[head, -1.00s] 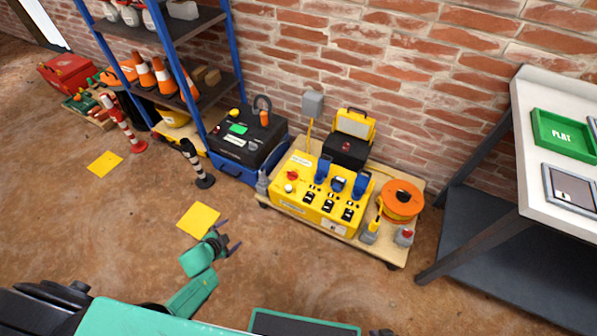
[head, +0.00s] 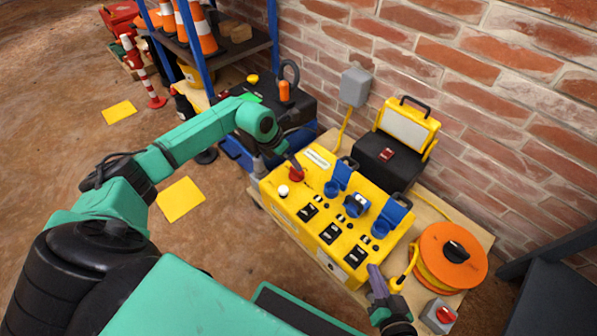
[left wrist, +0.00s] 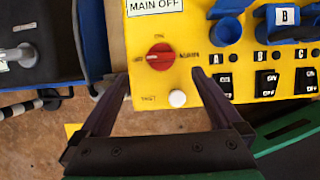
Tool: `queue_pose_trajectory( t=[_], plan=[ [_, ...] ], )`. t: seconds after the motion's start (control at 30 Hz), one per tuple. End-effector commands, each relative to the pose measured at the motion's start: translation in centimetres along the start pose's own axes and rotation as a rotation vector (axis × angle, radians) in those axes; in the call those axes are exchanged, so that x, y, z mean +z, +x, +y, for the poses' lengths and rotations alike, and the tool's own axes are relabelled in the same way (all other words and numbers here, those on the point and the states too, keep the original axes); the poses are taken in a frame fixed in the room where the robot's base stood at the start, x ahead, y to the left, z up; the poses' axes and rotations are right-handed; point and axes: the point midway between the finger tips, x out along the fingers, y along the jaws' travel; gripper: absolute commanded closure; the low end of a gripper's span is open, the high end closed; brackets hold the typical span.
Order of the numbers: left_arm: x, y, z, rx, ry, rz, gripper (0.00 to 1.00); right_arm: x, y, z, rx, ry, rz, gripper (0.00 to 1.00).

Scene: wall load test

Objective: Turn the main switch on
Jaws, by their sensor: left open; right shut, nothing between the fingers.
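The yellow power box (head: 340,245) sits on a low wooden board against the brick wall. Its red rotary main switch (head: 296,174) is at the left end of the top panel. In the left wrist view the red knob (left wrist: 160,57) has its bar roughly level, with small markings around it and a "MAIN OFF" label (left wrist: 155,6) above. My left gripper (left wrist: 160,73) is open, its fingers on either side of the knob; contact cannot be told. In the head view its fingers are partly hidden. My right gripper (head: 376,284) is shut and empty at the box's front right edge.
A white button (left wrist: 178,98) sits just below the knob. Blue socket covers (head: 342,174) and black switches (head: 330,233) fill the panel. An orange cable reel (head: 452,256) and grey switch box (head: 438,315) stand right. A black-and-blue case (head: 275,115) stands behind left.

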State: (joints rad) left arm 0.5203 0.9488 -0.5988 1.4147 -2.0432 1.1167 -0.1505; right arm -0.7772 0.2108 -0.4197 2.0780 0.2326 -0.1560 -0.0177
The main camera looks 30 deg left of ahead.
Motion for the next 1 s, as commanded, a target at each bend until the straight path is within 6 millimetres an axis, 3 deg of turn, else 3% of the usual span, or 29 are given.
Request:
queue_pose_trajectory(
  t=[0.03, 0.1, 0.3, 0.43, 0.67, 0.77, 0.9, 1.0],
  plan=[
    [-0.2, 2.1, -0.2, -0.005, -0.002, 0.0, 0.0, 1.1, 0.6, 0.5, 0.0, 0.004, 0.009, 1.0],
    [-0.2, 4.0, -0.2, -0.004, -0.003, -0.001, 0.0, 1.9, 1.0, 0.8, 0.001, 0.008, 0.024, 1.0],
    [-0.1, 8.3, -0.1, -0.004, -0.003, -0.002, 0.0, 3.9, 1.9, 1.6, 0.005, 0.019, 0.062, 1.0],
    [-0.1, 9.3, -0.1, -0.003, -0.001, -0.001, 0.0, 4.2, 2.1, 1.8, 0.006, 0.022, 0.074, 1.0],
    [0.0, 9.3, -0.1, -0.003, -0.001, -0.001, 0.0, 4.1, 2.0, 1.7, 0.007, 0.022, 0.077, 1.0],
    [0.0, 9.3, -0.1, -0.003, -0.001, -0.001, 0.31, 4.1, 2.0, 1.7, 0.007, 0.022, 0.077, 1.0],
    [0.0, 9.2, -0.1, -0.003, -0.001, -0.001, 0.84, 4.1, 2.0, 1.7, 0.007, 0.023, 0.077, 1.0],
    [0.0, 9.3, -0.1, -0.003, -0.001, -0.001, 0.86, 4.1, 2.0, 1.7, 0.006, 0.023, 0.077, 1.0]
  ],
)
